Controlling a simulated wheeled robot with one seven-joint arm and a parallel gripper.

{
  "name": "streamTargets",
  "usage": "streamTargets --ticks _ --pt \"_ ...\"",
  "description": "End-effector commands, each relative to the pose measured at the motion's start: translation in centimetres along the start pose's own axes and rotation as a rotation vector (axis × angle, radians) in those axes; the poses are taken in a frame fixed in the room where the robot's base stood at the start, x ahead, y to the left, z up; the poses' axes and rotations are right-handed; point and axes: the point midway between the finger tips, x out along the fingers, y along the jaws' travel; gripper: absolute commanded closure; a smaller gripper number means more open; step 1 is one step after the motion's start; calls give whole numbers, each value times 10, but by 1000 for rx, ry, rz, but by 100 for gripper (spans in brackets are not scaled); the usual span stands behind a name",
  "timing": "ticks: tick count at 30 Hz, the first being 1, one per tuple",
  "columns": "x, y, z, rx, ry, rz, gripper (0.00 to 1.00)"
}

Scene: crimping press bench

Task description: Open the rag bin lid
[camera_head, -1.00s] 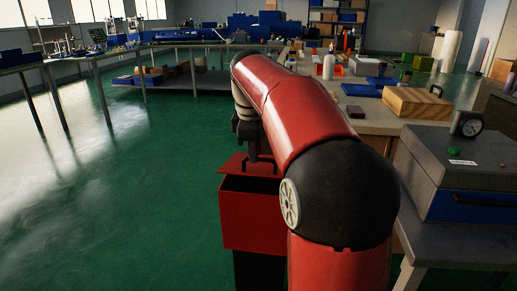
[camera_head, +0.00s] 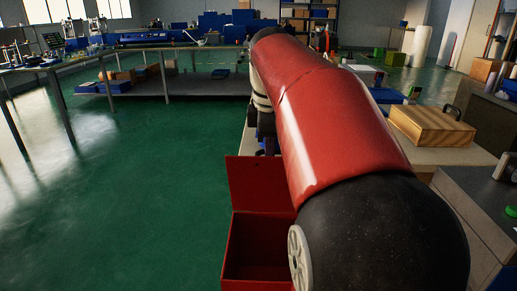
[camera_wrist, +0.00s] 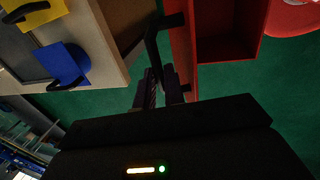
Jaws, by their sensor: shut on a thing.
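The red rag bin (camera_head: 232,248) stands on the floor at the lower middle of the head view, partly hidden behind my arm. Its lid (camera_head: 255,185) stands up at the far side of the opening, close to upright, and the hollow inside shows. In the wrist view the lid (camera_wrist: 182,45) is seen nearly edge-on beside the open bin (camera_wrist: 228,58). A black bar handle (camera_wrist: 152,42) sticks out from the lid's outer face. My gripper (camera_wrist: 159,76) is shut on the lid handle. In the head view my gripper is mostly hidden behind my arm and the lid.
A bench with a wooden box (camera_head: 432,126) stands to the right of the bin. A grey case (camera_head: 480,195) is nearer at the right edge. Open green floor (camera_head: 150,220) lies to the left. A long table (camera_head: 190,85) stands at the back left.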

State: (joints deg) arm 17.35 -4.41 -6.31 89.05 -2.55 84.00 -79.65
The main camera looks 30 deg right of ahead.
Motion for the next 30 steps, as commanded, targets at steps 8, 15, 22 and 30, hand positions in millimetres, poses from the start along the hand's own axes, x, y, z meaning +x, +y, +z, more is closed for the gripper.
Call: streamTargets --ticks 8,15,22,30 --pt "12 26 2 1 -4 -16 100" --pt "15 37 2 1 -3 -16 100" --pt "15 39 2 1 -2 -14 100" --pt "14 39 2 1 -2 -12 88"
